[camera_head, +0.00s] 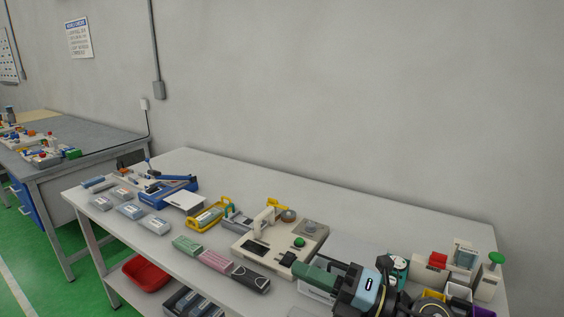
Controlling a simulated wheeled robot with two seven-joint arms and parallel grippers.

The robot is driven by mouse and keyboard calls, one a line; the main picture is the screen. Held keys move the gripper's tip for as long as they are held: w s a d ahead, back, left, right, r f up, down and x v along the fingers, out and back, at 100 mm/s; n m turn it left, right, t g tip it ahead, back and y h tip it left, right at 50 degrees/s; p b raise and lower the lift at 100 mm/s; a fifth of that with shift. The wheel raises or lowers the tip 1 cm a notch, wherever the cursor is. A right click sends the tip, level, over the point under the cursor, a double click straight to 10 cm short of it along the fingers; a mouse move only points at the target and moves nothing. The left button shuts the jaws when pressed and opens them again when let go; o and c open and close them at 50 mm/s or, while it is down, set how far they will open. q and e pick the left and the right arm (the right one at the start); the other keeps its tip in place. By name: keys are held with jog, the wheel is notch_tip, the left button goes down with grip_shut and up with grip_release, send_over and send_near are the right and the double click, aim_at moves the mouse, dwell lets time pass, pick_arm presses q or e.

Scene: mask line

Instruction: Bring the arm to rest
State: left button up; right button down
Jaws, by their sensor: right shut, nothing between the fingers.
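My right gripper (332,279) is in the lower right of the head view, above the white table (350,207). It is shut and no object shows held in it. My dark right wrist with a pale blue part is just to its right. The gripper is to the right of the cream machine with a green button (262,262). A dark green object (313,274) shows beside the fingertips; I cannot tell whether they touch. My left gripper is not in view.
Green, pink and black packs (216,261) lie along the table's front edge. A yellow tray (209,215) and a blue device (172,188) stand further left. Cream machines (463,262) stand at right. The table's back strip is clear. A red bin (146,274) sits below.

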jog(key=w+d+m+t+h, duration=0.2)
jog(key=d+m+t+h, duration=1)
jog(key=m, duration=0.9)
jog(key=s+d+f+m+g+h, duration=0.3)
jog(key=f+m+h, duration=0.1)
jog(key=f, duration=0.2)
jog(key=s+d+f+m+g+h, duration=0.2)
jog(key=d+f+m+g+h, duration=0.15)
jog(key=f, duration=0.25)
jog(key=s+f+m+g+y, duration=0.1)
jog(key=s+f+m+g, duration=0.1)
jog(key=s+f+g, duration=0.6)
jog(key=s+f+m+g+y, duration=0.1)
jog(key=s+f+m+g, duration=0.25)
jog(key=s, duration=0.85)
notch_tip(320, 180, down, 24)
jog(key=s+n, duration=0.1)
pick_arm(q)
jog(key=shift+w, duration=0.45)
pick_arm(e)
jog(key=s+d+f+g, duration=0.1)
jog(key=s+d+f, duration=0.1)
jog(key=s+f, duration=1.3)
jog(key=shift+s+f, duration=0.3)
jog(key=shift+s, duration=0.6)
jog(key=c, duration=2.1)
grip_release()
jog(key=shift+h, duration=0.25)
jog(key=shift+c, duration=0.2)
